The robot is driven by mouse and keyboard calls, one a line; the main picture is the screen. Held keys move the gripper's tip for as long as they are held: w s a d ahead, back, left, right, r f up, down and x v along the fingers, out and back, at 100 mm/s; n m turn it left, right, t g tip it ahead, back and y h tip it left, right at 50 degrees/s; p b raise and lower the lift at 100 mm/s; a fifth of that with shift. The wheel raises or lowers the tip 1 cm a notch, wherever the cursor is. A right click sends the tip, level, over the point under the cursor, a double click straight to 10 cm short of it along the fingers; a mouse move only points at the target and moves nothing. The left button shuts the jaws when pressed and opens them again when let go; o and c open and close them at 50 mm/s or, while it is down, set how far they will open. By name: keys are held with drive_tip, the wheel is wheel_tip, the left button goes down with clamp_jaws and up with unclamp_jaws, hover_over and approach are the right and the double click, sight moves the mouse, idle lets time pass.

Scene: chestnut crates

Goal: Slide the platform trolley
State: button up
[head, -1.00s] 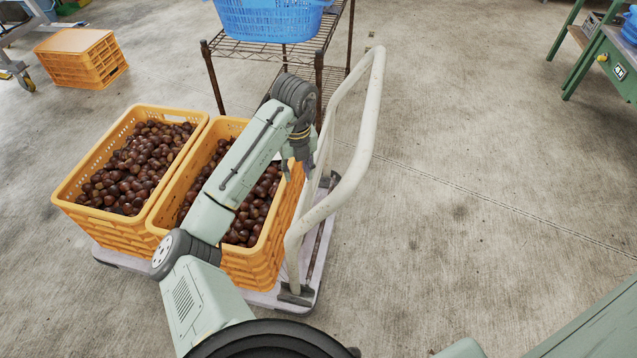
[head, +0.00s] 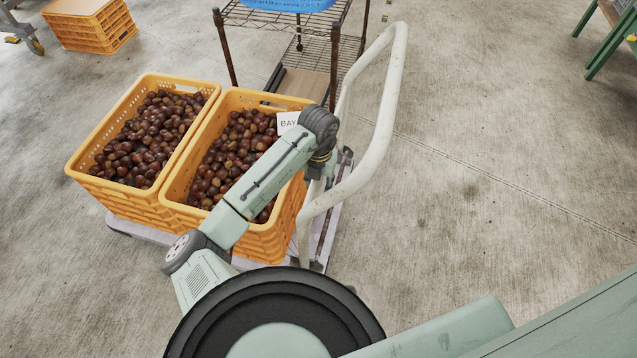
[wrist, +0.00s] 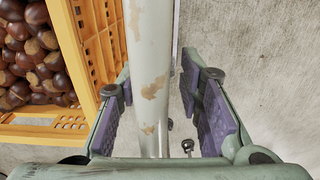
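The platform trolley has a pale, curved handle (head: 385,120) and a low, light deck (head: 325,220), seen in the head view. Two orange crate stacks stand on it, the left one (head: 80,160) and the right one (head: 265,245), both filled with chestnuts. My gripper (head: 318,178) is at the handle's near side, its fingers mostly hidden in the head view. In the wrist view my gripper (wrist: 165,112) is open, with a scuffed handle bar (wrist: 150,70) between its purple pads. The right pad is clear of the bar; the left pad is close, and I cannot tell whether it touches.
A wire rack (head: 225,50) with a blue basket (head: 285,4) stands right behind the trolley. Another orange crate stack (head: 95,30) is on the floor at back left. A green-legged bench (head: 610,45) is at far right. The floor right of the handle is clear.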

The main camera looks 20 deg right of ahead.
drive_tip(key=shift+f, duration=0.45)
drive_tip(key=shift+c, duration=0.3)
clamp_jaws()
idle(0.4)
